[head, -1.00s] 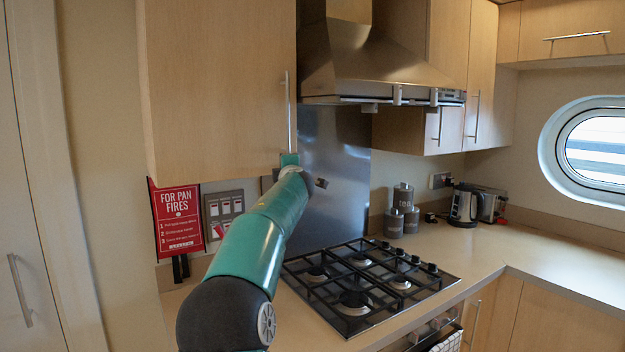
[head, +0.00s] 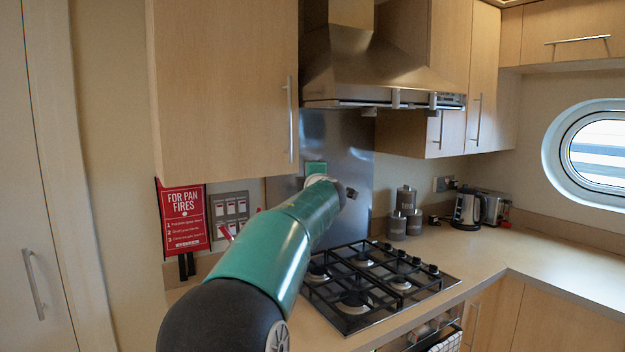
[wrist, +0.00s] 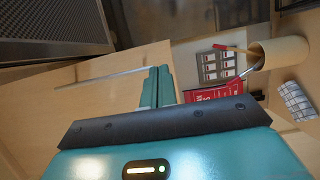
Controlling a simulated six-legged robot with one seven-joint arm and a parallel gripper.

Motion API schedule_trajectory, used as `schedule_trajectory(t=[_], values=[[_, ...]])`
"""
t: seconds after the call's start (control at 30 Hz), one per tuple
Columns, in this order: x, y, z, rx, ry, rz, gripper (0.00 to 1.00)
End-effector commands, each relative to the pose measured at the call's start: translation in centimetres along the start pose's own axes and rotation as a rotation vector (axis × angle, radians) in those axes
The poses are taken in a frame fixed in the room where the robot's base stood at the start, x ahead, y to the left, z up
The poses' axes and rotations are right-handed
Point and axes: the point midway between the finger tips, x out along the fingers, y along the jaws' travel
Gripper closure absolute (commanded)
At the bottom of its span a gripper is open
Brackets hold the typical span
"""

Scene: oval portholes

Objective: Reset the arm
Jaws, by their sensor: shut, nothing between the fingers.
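My arm reaches up from the bottom of the head view, in front of the wall left of the hob. In the wrist view my gripper (wrist: 158,86) shows as two teal fingers pressed together, with nothing between them. The fingers lie in front of the pale wood cupboard in that picture, apparently apart from it, though the exact gap is hard to tell. In the head view the fingertips cannot be made out clearly beyond the teal wrist.
A wall cupboard (head: 225,85) and the cooker hood (head: 375,65) hang close to my arm. The black hob (head: 375,285) lies below right. A red sign (head: 183,220) hangs left. The wrist view shows a utensil pot (wrist: 278,53). The right worktop (head: 570,265) is clear.

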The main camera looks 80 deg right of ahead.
Motion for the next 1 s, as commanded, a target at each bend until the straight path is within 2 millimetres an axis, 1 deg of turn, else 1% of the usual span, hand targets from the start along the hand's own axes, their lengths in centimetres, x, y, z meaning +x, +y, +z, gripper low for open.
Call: schedule_trajectory(t=[0.03,0.1,0.4,0.47,0.53,0.57,0.67,0.7,0.77,0.8,0.87,0.9,0.97,1.0], values=[[-0.5,0.1,0.2,0.001,0.000,0.002,1.00],[-0.9,0.1,0.3,0.000,0.000,0.001,1.00],[-1.2,0.1,0.5,0.000,0.001,0.002,1.00],[-1.3,0.2,-0.1,0.013,0.003,0.005,1.00],[-1.5,0.4,-1.9,0.054,0.011,0.013,1.00],[-1.6,0.6,-3.0,0.081,0.014,0.016,1.00],[-2.6,0.8,-8.4,0.216,0.035,0.019,1.00],[-3.3,0.6,-11.0,0.281,0.043,0.010,1.00],[-4.7,0.2,-15.0,0.382,0.058,-0.015,1.00],[-5.7,-0.3,-17.5,0.444,0.066,-0.041,1.00],[-7.5,-1.2,-21.2,0.530,0.080,-0.087,1.00],[-8.8,-1.9,-23.5,0.583,0.089,-0.123,1.00],[-10.9,-3.2,-26.9,0.654,0.102,-0.185,1.00],[-12.5,-4.1,-29.0,0.695,0.110,-0.229,1.00]])
